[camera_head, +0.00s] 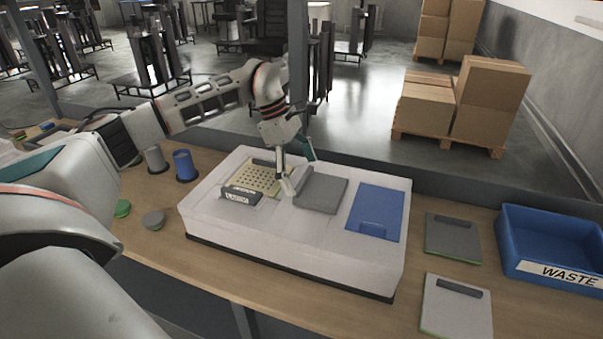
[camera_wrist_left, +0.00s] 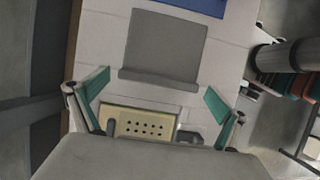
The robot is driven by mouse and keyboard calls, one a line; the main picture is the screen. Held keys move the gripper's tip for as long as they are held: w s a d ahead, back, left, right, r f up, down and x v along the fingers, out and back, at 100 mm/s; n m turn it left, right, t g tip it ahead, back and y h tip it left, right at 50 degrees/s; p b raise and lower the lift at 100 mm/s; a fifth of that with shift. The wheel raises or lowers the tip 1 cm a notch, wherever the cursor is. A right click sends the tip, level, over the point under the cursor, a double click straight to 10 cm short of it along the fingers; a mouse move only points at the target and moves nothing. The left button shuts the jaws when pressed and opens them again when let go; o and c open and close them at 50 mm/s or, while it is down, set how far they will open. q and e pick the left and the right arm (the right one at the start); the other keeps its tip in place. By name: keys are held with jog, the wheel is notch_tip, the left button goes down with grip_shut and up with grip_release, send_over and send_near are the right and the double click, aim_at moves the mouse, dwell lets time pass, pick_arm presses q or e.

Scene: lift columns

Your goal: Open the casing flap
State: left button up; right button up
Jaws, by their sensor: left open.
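A white casing (camera_head: 290,246) stands on the workbench. A grey panel (camera_head: 324,193) with a raised lip along its left edge lies on its top, right of centre; it also shows in the wrist view (camera_wrist_left: 165,42). I cannot tell whether this panel is the flap; it lies flat. My left gripper (camera_head: 299,173) is open and empty over the casing, at the grey panel's lip. In the wrist view the open fingers (camera_wrist_left: 157,86) stand either side of the lip, and I cannot tell whether they touch anything. My right gripper is not in view.
On the casing are a blue panel (camera_head: 376,212), a yellowish perforated plate (camera_head: 258,178) and a black labelled block (camera_head: 241,196). A dark grey plate (camera_head: 453,238), a light grey plate (camera_head: 456,310) and a blue WASTE bin (camera_head: 553,247) are on the right. A blue cup (camera_head: 184,166) stands left.

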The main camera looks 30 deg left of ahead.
pick_arm(q)
jog(key=c, duration=1.4)
jog(key=shift+c, duration=0.2)
jog(key=shift+d+r, duration=0.1)
jog(key=shift+r, duration=0.2)
